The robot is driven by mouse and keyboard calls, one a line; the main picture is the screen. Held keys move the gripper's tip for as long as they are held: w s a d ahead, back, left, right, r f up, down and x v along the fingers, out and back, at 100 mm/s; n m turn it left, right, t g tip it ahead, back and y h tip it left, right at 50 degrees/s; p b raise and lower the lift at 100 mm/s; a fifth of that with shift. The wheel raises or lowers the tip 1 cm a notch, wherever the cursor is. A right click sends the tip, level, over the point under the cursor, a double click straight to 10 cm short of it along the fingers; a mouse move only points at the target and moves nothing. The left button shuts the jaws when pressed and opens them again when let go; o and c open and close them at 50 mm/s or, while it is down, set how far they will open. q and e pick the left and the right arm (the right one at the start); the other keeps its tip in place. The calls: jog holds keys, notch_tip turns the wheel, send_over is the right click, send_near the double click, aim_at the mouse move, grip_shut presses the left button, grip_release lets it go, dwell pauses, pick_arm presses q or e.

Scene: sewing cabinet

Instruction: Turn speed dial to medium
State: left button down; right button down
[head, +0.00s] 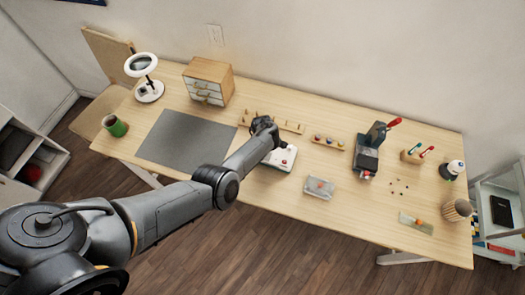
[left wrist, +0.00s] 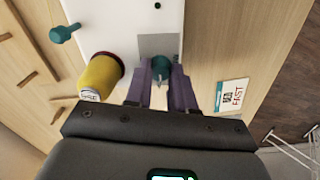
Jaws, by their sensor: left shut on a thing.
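My left gripper (head: 264,127) reaches over the white sewing machine (head: 283,157) on the table and hides much of it. In the left wrist view, the gripper's two purple-grey fingers (left wrist: 160,82) are shut on a small teal knob, seemingly the speed dial (left wrist: 161,66), in front of a grey plate on the white body. The dial's pointer and setting cannot be made out. My right gripper is not in view.
A yellow spool (left wrist: 99,76) is close to the left finger, and a teal peg (left wrist: 64,33) sticks out of the machine's left side. A grey mat (head: 185,140) lies left of the machine. A clear box (head: 319,187) and a dark machine (head: 368,155) stand to its right.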

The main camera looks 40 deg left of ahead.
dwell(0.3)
pick_arm(q)
jog(key=c, duration=1)
grip_release()
jog(key=shift+o, duration=0.2)
jog(key=shift+r, duration=0.25)
notch_tip(320, 180, up, 10)
jog(key=p, duration=0.4)
jog(key=shift+r, duration=0.15)
